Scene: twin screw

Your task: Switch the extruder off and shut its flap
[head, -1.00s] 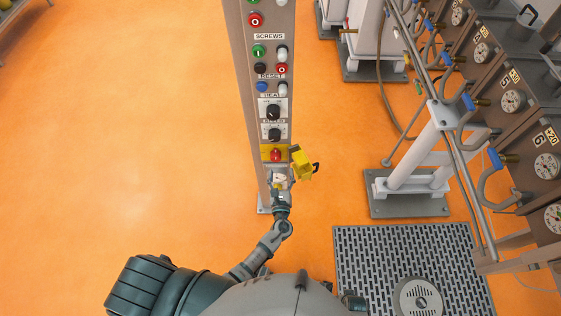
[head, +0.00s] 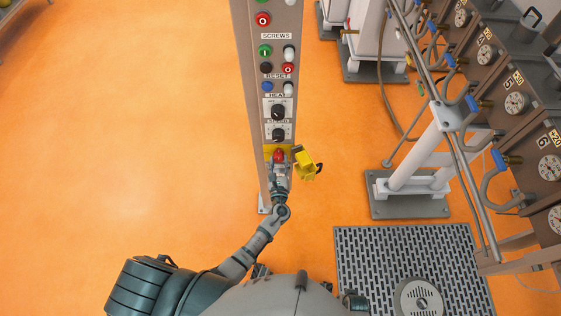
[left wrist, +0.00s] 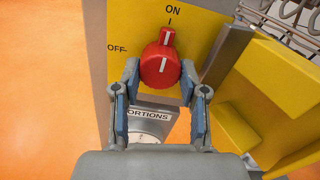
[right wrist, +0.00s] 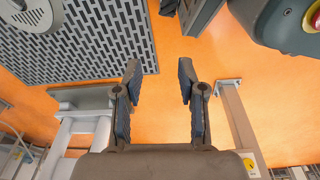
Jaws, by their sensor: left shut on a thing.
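The red rotary switch (left wrist: 160,64) sits on a yellow plate (left wrist: 121,25) marked ON and OFF in the left wrist view. Its white mark points up toward ON. In the head view the switch (head: 279,155) is low on the tall control panel (head: 292,105). My left gripper (left wrist: 160,75) is shut on the switch, one finger on each side. The yellow flap (left wrist: 285,85) stands open to the right of the plate; it also shows in the head view (head: 306,163). My right gripper (right wrist: 158,75) is open and empty above the floor.
Buttons and black knobs (head: 278,111) line the panel above the switch. To the right stand a pipe frame, gauges (head: 517,103) and blue-handled valves (head: 480,105). A dark floor grate (head: 400,245) lies at lower right. The orange floor at left is clear.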

